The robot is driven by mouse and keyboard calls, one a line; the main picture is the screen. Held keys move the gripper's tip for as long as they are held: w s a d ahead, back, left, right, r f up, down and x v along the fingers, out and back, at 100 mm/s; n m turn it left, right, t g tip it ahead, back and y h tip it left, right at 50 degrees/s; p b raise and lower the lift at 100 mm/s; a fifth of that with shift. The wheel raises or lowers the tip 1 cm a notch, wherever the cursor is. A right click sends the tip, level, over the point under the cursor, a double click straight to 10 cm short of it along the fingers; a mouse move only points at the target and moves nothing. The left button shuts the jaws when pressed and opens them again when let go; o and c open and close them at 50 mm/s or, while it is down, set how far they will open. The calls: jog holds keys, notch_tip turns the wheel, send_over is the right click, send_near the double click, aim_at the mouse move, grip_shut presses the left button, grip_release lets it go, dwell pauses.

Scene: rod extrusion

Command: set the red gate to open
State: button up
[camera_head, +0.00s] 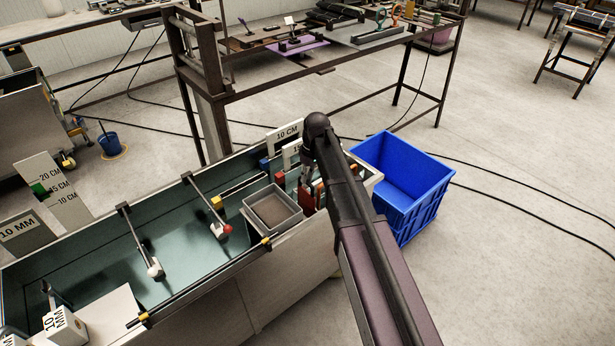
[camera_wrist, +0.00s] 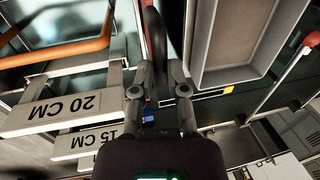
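My gripper (camera_head: 305,182) hangs at the right end of the long trough, over the labelled gates, and its fingers point down. In the wrist view my gripper (camera_wrist: 159,75) has its two fingers apart, with a dark curved part between them. I cannot tell whether they touch it. Red-orange upright pieces (camera_head: 319,192) stand next to my gripper in the head view, partly hidden by my arm. Orange bars (camera_wrist: 65,52) show at the left of the wrist view. Which piece is the red gate, and its position, I cannot tell clearly.
A grey tray (camera_head: 272,212) sits on the trough left of my gripper and also shows in the wrist view (camera_wrist: 207,74). A lever with a red knob (camera_head: 227,229) stands further left. A blue crate (camera_head: 402,190) is on the floor at right.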

aim_at(307, 191)
jog(key=o, duration=0.3)
jog(key=shift+f, duration=0.15)
notch_tip(307, 191, down, 6)
jog(key=b, duration=0.6)
jog(key=shift+f+b, duration=0.2)
jog(key=shift+b, duration=0.15)
notch_tip(307, 191, up, 14)
jog(key=w+d+p, duration=0.2)
jog(key=p, duration=1.2)
jog(key=s+d+f+m+h+b, duration=0.1)
jog(key=s+d, duration=0.4)
jog(key=s, duration=0.6)
jog(key=s+d+f+m+t+b, duration=0.1)
jog(key=s+d+f+m+b, duration=0.2)
jog(key=s, duration=0.9)
jog(key=d+m, duration=0.2)
jog(key=m, duration=0.1)
jog(key=shift+f+h, duration=0.3)
jog(key=shift+h, duration=0.1)
notch_tip(307, 191, up, 7)
jog(key=p, duration=0.6)
jog(key=shift+f, duration=0.15)
